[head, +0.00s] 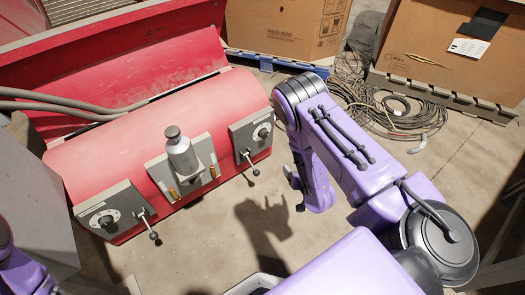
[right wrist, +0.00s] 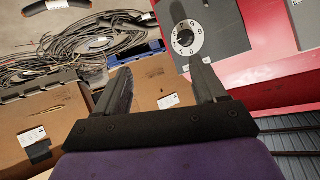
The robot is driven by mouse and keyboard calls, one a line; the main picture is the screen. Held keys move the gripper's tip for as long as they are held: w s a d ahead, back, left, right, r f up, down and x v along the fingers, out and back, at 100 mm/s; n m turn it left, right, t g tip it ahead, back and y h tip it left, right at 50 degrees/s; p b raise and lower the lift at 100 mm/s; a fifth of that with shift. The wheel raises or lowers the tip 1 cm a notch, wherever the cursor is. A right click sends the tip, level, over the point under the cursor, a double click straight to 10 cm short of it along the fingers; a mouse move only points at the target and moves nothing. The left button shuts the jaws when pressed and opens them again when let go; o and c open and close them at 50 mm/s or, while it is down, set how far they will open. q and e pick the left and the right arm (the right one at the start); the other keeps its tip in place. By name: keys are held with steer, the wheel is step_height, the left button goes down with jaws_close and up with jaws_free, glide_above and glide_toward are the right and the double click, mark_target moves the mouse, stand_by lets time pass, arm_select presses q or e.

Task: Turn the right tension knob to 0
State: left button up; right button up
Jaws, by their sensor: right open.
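The right tension knob (head: 262,132) is a dark knob on a round white dial, on the grey panel at the right end of the red machine. In the right wrist view its numbered dial (right wrist: 187,38) shows near the top, beyond the fingertips; I cannot read its setting for certain. My right gripper (head: 293,188) is open and empty, to the right of the panel and apart from the knob. Its two dark fingers (right wrist: 160,72) are spread in the right wrist view. A similar left dial (head: 104,218) is on the left panel. My left gripper is not in view.
A small lever (head: 249,165) with a ball end sticks out below the right knob. A grey metal cylinder (head: 181,152) stands on the middle panel. Coiled cables (head: 400,112) lie on the floor near cardboard boxes (head: 285,28). Floor is clear in front of the machine.

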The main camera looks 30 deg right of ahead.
steer(key=w+d+f+n+t+y+b, duration=0.1)
steer(key=w+d+f+t+b, duration=0.25)
steer(key=w+f+b, duration=0.5)
arm_select(q)
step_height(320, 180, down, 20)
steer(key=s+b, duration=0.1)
steer(key=b, duration=0.6)
arm_select(e)
steer(key=n+t+y, duration=0.3)
steer(key=t+y, duration=0.1)
glide_toward(266, 136)
steer(key=shift+g, duration=0.25)
steer(key=w+b, duration=0.1)
steer(key=w, duration=0.2)
steer(key=w+b, duration=0.2)
steer(key=w, duration=0.1)
steer(key=w+a+b, duration=0.1)
steer(key=w+b, duration=0.1)
steer(key=w, duration=0.1)
steer(key=shift+r, duration=0.25)
steer(key=shift+w+r, duration=0.1)
steer(key=shift+w, duration=0.15)
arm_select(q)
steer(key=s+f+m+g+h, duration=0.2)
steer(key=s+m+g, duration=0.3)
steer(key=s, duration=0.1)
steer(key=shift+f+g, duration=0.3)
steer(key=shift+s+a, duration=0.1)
